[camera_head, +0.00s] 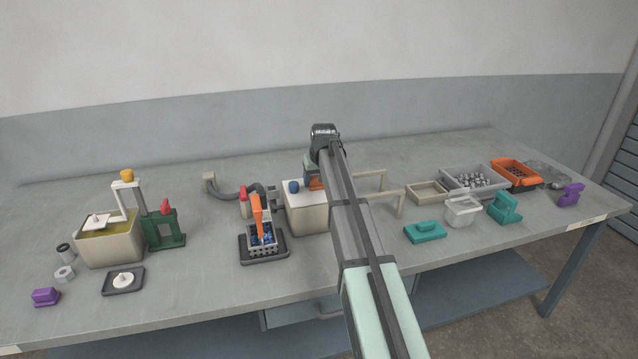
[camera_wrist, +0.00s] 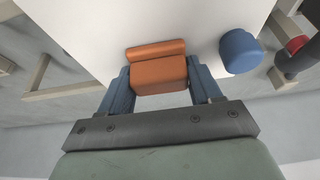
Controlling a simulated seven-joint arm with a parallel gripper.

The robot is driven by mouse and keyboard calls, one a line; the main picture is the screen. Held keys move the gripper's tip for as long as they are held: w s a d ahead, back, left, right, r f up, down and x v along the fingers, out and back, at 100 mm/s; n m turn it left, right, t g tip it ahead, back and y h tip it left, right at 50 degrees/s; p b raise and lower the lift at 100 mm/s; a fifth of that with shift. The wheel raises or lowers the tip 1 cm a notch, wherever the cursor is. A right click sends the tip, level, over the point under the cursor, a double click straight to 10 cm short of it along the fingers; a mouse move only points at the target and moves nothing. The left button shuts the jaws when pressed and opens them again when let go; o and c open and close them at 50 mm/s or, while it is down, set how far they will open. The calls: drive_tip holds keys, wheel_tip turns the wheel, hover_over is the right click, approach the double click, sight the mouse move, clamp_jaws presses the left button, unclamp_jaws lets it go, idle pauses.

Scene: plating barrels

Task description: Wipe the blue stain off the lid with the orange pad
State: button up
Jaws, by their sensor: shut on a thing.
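The white lid (camera_head: 312,200) tops a beige box near the middle of the table; it also fills much of the wrist view (camera_wrist: 85,35). A blue rounded knob (camera_head: 293,187) stands on the lid and shows right of my gripper in the wrist view (camera_wrist: 241,51). My gripper (camera_wrist: 160,80) is shut on the orange pad (camera_wrist: 160,74), its blue fingers at either side. The pad is over the lid's right part in the head view (camera_head: 315,184); I cannot tell whether it touches. No flat blue stain shows on the visible lid; the pad and arm hide part of it.
A dark tray (camera_head: 264,249) with a basket and orange handle stands left of the box. A red-topped fixture (camera_head: 243,195) with a dark hose is behind it. Beige rails (camera_head: 385,193), a teal block (camera_head: 425,231) and bins lie to the right. The front middle table is clear.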

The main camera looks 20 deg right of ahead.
drive_tip(key=w, duration=0.4)
drive_tip(key=shift+w+r, duration=0.15)
drive_tip(key=shift+r, duration=0.5)
drive_tip(key=shift+w+r, duration=0.15)
drive_tip(key=shift+r, duration=3.3)
